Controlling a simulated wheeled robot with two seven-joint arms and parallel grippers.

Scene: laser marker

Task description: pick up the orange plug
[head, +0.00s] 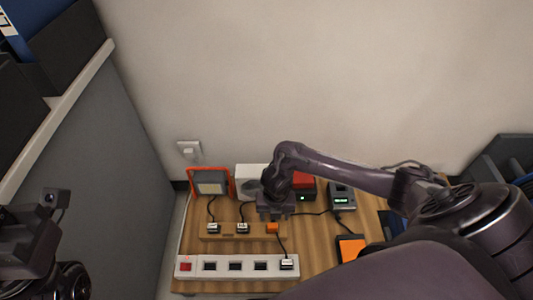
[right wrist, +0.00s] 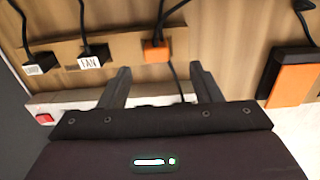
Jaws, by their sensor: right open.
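The orange plug (head: 272,229) sits in a wooden holder strip (head: 257,231) on the wooden table in the head view. In the right wrist view, the orange plug (right wrist: 156,52) has a dark cord running up from it. My right gripper (head: 274,215) is just behind and above the plug in the head view. In the right wrist view, my right gripper (right wrist: 161,80) is open and empty, its two fingers apart. The plug shows beyond and between the fingertips, with no contact visible. Only part of my left arm shows at the lower left; its fingers are not visible.
Two labelled plugs, one marked FAN (right wrist: 93,58), stand left of the orange plug. A white power strip (head: 222,267) with a red switch lies in front, with a plug at its right end. An orange-and-black device (head: 351,247) lies right. Several devices stand behind, before the wall.

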